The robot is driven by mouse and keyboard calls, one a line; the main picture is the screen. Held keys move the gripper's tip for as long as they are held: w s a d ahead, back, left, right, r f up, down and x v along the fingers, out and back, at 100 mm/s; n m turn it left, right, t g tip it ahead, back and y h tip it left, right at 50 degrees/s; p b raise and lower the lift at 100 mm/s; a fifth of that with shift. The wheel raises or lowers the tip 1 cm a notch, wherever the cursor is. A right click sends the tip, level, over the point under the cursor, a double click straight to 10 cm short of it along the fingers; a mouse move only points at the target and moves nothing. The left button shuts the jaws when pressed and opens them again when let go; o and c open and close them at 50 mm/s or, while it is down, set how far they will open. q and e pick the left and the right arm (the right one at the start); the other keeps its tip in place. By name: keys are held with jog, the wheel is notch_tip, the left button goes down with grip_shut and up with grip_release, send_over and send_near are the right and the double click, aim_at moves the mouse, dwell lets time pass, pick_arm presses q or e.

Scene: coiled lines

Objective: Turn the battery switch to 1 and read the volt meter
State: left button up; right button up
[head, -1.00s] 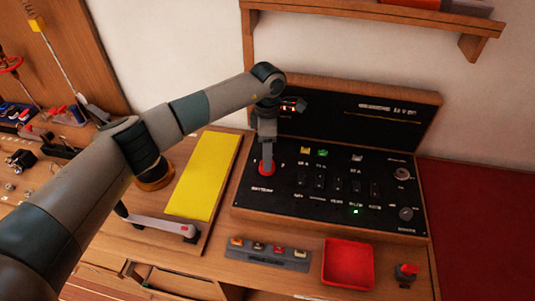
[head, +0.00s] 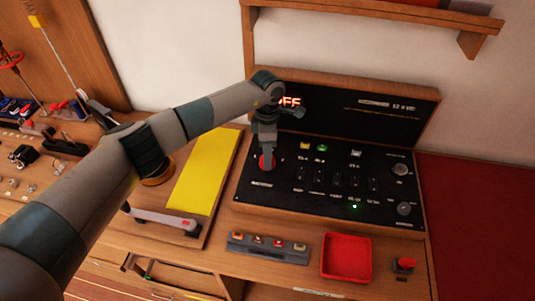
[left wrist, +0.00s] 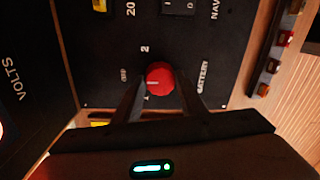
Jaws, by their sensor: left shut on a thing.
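The red battery switch knob (head: 266,164) sits at the left of the black panel (head: 330,206). My left gripper (head: 265,152) reaches down over it from above and is shut on it. In the left wrist view the round red knob (left wrist: 160,77) lies between my two fingers, with a pale mark on its left side. The labels "2" and "BATTERY" show beside it; the "1" is partly covered near my finger. A lit red display (head: 290,102) on the upright back panel reads what looks like "OFF", partly hidden by my arm. The word "VOLTS" (left wrist: 14,82) shows in the left wrist view.
Several switches and two round knobs fill the panel's right part. A red tray (head: 346,258), a grey strip with coloured buttons (head: 268,247) and a small red-topped control (head: 404,265) stand in front. A yellow sheet (head: 205,175) lies to the left.

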jog(key=shift+f, duration=0.2)
pick_arm(q)
jog(key=shift+f+n+b, duration=0.15)
jog(key=shift+n+b, duration=0.55)
jog(key=shift+b, duration=0.25)
jog(key=n+b, duration=0.6)
jog(key=b, duration=0.1)
jog(key=shift+a+n, duration=0.1)
jog(key=shift+n, duration=0.2)
jog(key=n+b, duration=0.3)
jog(key=shift+n+h, duration=0.3)
jog(key=shift+n, duration=0.1)
jog(key=shift+r+b, duration=0.2)
jog(key=shift+b, duration=0.1)
pick_arm(e)
notch_tip(320, 180, down, 12)
jog(key=w+a, duration=0.1)
jog(key=w, duration=0.1)
jog(key=shift+w+r+t, duration=0.15)
jog(key=shift+w+t, duration=0.05)
jog(key=shift+t, duration=0.1)
pick_arm(q)
jog(key=o, duration=1.1)
jog(key=shift+c, duration=0.2)
pick_arm(e)
jog(key=shift+s, duration=0.25)
pick_arm(q)
jog(key=shift+r, duration=0.1)
pick_arm(e)
jog(key=shift+d, duration=0.15)
